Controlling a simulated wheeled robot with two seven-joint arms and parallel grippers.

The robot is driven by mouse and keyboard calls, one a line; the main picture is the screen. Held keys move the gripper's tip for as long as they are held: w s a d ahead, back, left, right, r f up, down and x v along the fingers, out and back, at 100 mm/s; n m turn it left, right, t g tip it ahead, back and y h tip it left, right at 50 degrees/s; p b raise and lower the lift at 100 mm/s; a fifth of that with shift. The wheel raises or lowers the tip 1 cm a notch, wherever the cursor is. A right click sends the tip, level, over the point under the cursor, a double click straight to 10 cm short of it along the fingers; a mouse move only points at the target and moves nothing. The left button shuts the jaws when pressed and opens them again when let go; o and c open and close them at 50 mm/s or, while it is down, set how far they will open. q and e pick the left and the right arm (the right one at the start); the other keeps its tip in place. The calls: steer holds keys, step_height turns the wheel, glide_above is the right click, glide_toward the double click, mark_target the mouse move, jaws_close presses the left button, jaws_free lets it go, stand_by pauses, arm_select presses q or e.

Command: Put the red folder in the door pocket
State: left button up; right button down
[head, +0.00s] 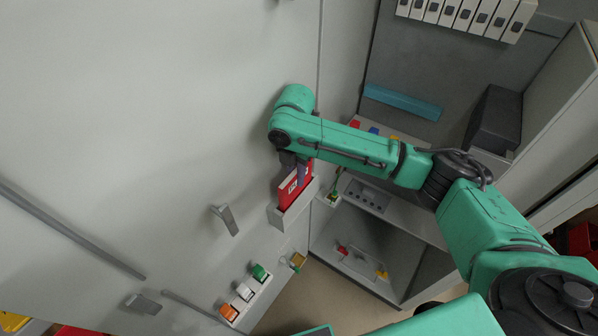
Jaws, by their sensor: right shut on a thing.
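The red folder (291,187) has a small white label and stands upright, slightly tilted in the picture. Its lower end is behind the front wall of the grey door pocket (276,217), so it appears to be inside the pocket. My right gripper (297,165) is at the folder's top edge, shut on it. The fingertips are small and partly hidden by the wrist. My left gripper is not in view.
A door handle (225,219) sticks out left of the pocket. A lower door rack (246,301) holds green, white and orange items. The open cabinet at right has a grey socket shelf (368,196), a teal bar (402,102) and a dark box (493,120).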

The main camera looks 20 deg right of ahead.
steer(key=c, duration=0.7)
jaws_free()
steer(key=shift+a+f, duration=0.15)
steer(key=shift+f, duration=0.1)
steer(key=shift+w+r, duration=0.1)
steer(key=shift+r, duration=0.25)
step_height(320, 180, up, 9)
steer(key=b, duration=0.2)
steer(key=shift+r+b, duration=0.2)
steer(key=shift+b, duration=0.15)
step_height(320, 180, up, 5)
steer(key=shift+f+p, duration=0.15)
steer(key=shift+p, duration=0.15)
steer(key=shift+s+f, duration=0.1)
steer(key=shift+s, duration=0.1)
